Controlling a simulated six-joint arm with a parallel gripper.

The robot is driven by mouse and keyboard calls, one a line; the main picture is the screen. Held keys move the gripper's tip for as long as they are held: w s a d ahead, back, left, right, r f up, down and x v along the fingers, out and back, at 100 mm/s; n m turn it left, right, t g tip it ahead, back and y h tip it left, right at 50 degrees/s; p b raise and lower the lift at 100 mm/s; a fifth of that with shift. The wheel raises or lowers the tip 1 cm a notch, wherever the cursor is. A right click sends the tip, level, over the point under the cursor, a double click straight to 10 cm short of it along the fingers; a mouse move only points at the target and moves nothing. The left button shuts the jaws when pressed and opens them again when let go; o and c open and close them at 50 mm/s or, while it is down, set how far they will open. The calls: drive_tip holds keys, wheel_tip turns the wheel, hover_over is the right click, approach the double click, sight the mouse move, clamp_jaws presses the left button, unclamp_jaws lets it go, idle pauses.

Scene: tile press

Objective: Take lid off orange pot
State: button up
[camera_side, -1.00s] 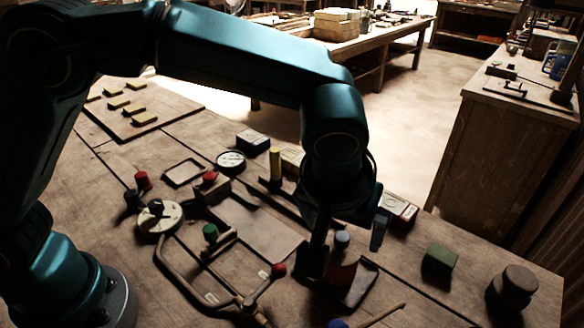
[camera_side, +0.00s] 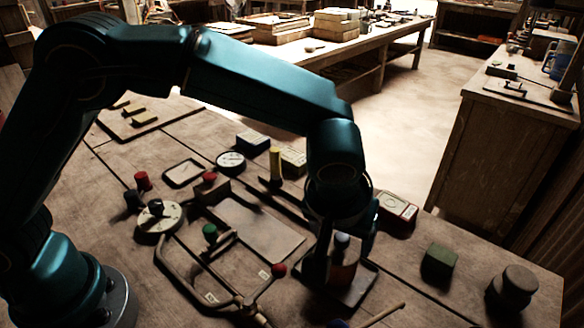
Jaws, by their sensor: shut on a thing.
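The orange pot (camera_side: 343,275) stands on a dark tray (camera_side: 362,287) at the front right of the bench. It looks dark reddish orange and is partly hidden by my gripper. The lid shows mainly as a grey-blue knob (camera_side: 342,241) on top of the pot. My gripper (camera_side: 341,252) points down over the pot, with its fingers around the knob, shut on the lid. The lid's rim is in shadow, and no gap between lid and pot can be made out.
A red-knobbed lever (camera_side: 278,270) stands close left of the pot. A thin wooden stick (camera_side: 385,314) lies in front. A green block (camera_side: 439,260) and a dark round weight (camera_side: 513,288) are to the right. A red-and-white box (camera_side: 397,208) sits behind.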

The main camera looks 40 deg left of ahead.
sight(343, 236)
drive_tip(key=shift+r, duration=0.5)
wheel_tip(343, 236, up, 4)
drive_tip(key=shift+f, duration=0.25)
drive_tip(key=a+r, duration=0.6)
drive_tip(key=a, duration=0.4)
drive_tip(key=w+a+f, duration=0.2)
drive_tip(key=w+a, duration=0.1)
drive_tip(key=a, duration=0.2)
drive_tip(key=w+a+f, duration=0.2)
drive_tip(key=a+f, duration=0.1)
drive_tip(key=a, duration=0.2)
drive_tip(key=d+f, duration=0.2)
drive_tip(key=d, duration=0.1)
drive_tip(key=w+d+f, duration=0.1)
drive_tip(key=d+f, duration=0.1)
drive_tip(key=d, duration=0.2)
drive_tip(key=w+d+f, duration=0.1)
drive_tip(key=d+f, duration=0.1)
drive_tip(key=d, duration=0.1)
drive_tip(key=shift+w+d, duration=0.25)
drive_tip(key=shift+d, duration=0.1)
drive_tip(key=shift+f, duration=2)
